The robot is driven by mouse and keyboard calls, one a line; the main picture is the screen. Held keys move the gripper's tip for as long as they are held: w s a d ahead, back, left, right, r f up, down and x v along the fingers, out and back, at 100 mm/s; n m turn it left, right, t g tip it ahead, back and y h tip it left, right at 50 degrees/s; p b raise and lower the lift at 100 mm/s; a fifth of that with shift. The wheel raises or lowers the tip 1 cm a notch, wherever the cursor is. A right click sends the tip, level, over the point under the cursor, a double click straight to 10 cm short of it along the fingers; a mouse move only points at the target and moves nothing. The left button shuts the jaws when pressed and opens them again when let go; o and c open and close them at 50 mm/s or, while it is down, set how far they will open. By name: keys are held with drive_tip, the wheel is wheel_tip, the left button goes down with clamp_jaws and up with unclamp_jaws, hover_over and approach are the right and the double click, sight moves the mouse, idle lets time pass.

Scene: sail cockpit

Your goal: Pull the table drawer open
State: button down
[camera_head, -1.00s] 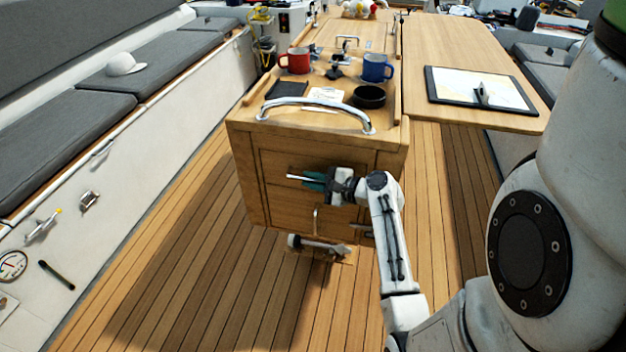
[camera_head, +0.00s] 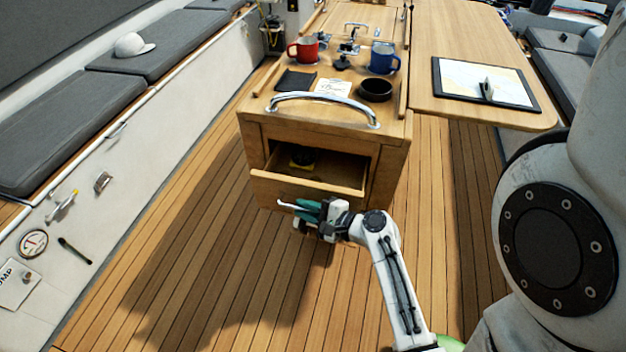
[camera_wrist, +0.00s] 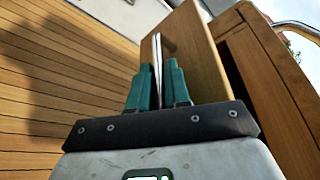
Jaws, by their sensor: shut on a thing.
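The table drawer (camera_head: 305,187) is pulled out from the front of the wooden table (camera_head: 392,165), and a dark and yellowish item (camera_head: 302,158) shows inside it. My gripper (camera_head: 306,208) is in front of the drawer face. In the wrist view the teal fingers of my gripper (camera_wrist: 158,88) are shut on the slim metal drawer handle (camera_wrist: 158,55), beside the wooden drawer front (camera_wrist: 192,60). The dark gap between drawer front and table body shows at right there. The lower part of the table front is partly hidden behind the drawer and my gripper.
A chrome rail (camera_head: 325,97) arches over the table's front edge. A red mug (camera_head: 304,49), a blue mug (camera_head: 382,60) and a black bowl (camera_head: 375,89) stand on top. A side leaf (camera_head: 480,60) extends right. The plank floor (camera_head: 190,240) at left is clear.

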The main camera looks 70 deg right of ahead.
drive_tip(key=s+a+p, duration=0.1)
drive_tip(key=a, duration=1)
drive_tip(key=shift+a, duration=0.4)
drive_tip(key=c, duration=1.4)
unclamp_jaws()
drive_tip(key=shift+c, duration=0.2)
drive_tip(key=b+v, duration=0.2)
drive_tip(key=v, duration=0.8)
drive_tip(key=shift+s, duration=0.4)
drive_tip(key=shift+w+a, duration=0.1)
